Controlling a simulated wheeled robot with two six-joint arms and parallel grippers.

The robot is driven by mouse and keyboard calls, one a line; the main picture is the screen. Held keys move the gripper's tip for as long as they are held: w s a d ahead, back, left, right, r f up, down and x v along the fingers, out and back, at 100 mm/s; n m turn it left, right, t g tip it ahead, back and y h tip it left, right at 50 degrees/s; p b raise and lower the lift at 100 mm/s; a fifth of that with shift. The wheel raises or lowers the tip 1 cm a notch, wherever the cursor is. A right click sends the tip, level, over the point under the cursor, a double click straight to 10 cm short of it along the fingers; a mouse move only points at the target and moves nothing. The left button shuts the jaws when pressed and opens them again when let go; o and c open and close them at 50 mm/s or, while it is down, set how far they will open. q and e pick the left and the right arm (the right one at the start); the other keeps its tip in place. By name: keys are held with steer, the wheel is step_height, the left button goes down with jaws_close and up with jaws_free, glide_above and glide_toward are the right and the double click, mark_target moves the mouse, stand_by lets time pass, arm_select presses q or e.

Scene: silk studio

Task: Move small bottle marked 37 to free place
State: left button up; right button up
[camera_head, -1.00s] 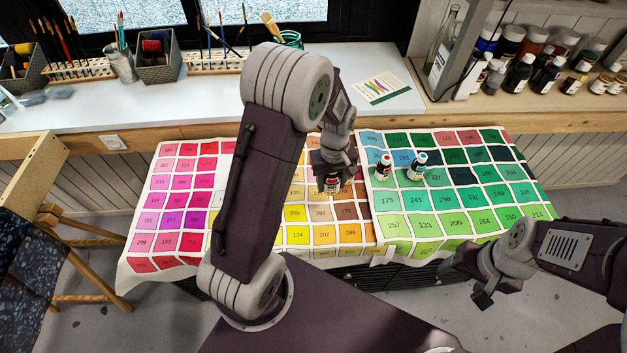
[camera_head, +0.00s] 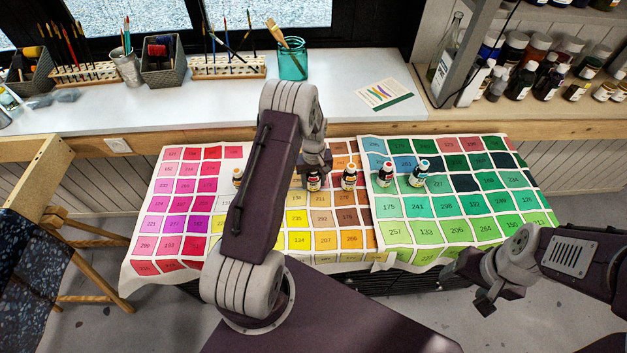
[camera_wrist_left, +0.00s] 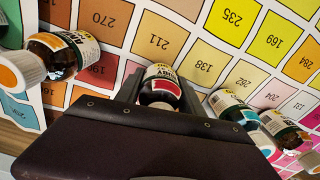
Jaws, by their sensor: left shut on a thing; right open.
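My left gripper (camera_head: 314,168) is over the orange and yellow part of the colour chart, shut on a small dark bottle (camera_head: 313,183) with a red and white label. In the left wrist view the same bottle (camera_wrist_left: 161,84) sits between the fingers. No 37 is readable on any bottle, and I cannot tell whether the held bottle touches the chart. An orange-labelled bottle (camera_head: 349,178) stands just to its right. Another bottle (camera_head: 237,178) is partly hidden behind my left arm. My right gripper (camera_head: 484,300) is open and empty at the lower right, off the chart.
A red-capped bottle (camera_head: 386,175) and a blue-capped bottle (camera_head: 420,174) stand on the green chart (camera_head: 441,225). The left wrist view shows two bottles (camera_wrist_left: 232,108) (camera_wrist_left: 284,131) right of the fingers. The chart's front rows are free. A glass jar (camera_head: 292,64) stands behind.

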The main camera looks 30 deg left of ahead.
arm_select(q)
steer(key=shift+f, duration=0.25)
steer(key=o, duration=1.5)
steer(key=shift+c, duration=0.2)
step_height(320, 180, up, 12)
steer(key=shift+r, duration=0.2)
steer(key=shift+d+r, duration=0.1)
steer(key=shift+d, duration=0.05)
steer(key=s+d+r+m, duration=0.2)
steer(key=s+d+m, duration=0.2)
steer(key=s, duration=0.5)
steer(key=s+d+r+m+t, duration=0.1)
steer(key=s+d+m, duration=0.3)
steer(key=s, duration=0.5)
steer(key=d+r, duration=0.1)
steer(key=d, duration=0.1)
steer(key=shift+d+r, duration=0.2)
steer(key=shift+d, duration=0.1)
